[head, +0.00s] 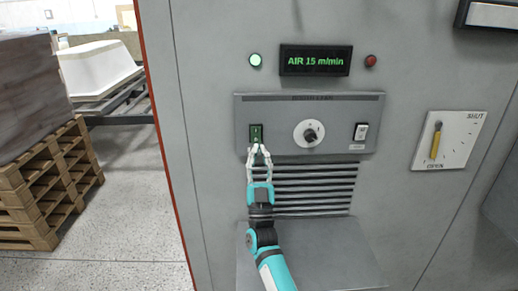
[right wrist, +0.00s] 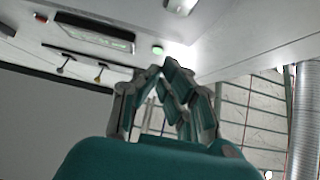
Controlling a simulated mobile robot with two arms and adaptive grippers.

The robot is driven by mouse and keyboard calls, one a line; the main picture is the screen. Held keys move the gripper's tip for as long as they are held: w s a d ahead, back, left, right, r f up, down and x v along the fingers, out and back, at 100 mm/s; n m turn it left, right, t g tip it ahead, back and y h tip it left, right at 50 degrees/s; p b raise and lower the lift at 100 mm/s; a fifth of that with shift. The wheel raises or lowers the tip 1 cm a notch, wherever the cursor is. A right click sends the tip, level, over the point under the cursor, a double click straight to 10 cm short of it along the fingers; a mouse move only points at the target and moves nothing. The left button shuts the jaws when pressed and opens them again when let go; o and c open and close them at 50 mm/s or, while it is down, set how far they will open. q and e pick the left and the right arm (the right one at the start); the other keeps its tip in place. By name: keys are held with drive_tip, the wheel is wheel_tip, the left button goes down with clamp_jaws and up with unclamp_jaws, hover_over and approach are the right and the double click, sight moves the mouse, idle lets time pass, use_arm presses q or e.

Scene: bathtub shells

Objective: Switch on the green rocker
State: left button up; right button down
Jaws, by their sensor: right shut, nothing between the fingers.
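The green rocker (head: 255,134) sits at the left of the grey control panel (head: 330,99) on the machine's front. My right gripper (head: 259,150) is shut and empty, with its fingertips just below and at the lower edge of the rocker. I cannot tell whether they touch it. In the right wrist view, the closed fingers (right wrist: 172,75) also show, and the rocker cannot be made out. A round green lamp (head: 256,60) is lit above the panel, and the display (head: 316,60) reads AIR 15 m/min. My left gripper is not in view.
A round knob (head: 309,134) and a white rocker (head: 361,132) share the panel. A yellow lever (head: 436,145) is on a SHUT/OPEN plate at right. Vent slats lie below the panel. Wooden pallets (head: 45,190) and a white tub shell (head: 96,68) stand at left.

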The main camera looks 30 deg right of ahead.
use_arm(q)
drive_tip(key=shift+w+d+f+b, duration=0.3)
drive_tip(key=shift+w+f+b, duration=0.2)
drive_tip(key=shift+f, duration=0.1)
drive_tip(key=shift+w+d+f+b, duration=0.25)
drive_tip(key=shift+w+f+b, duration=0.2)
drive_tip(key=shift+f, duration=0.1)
use_arm(e)
drive_tip(key=s+r+v, duration=0.1)
drive_tip(key=v, duration=0.5)
drive_tip(key=shift+a+f, duration=0.25)
drive_tip(key=shift+a, duration=0.1)
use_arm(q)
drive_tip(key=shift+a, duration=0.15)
use_arm(e)
drive_tip(key=shift+s, duration=0.1)
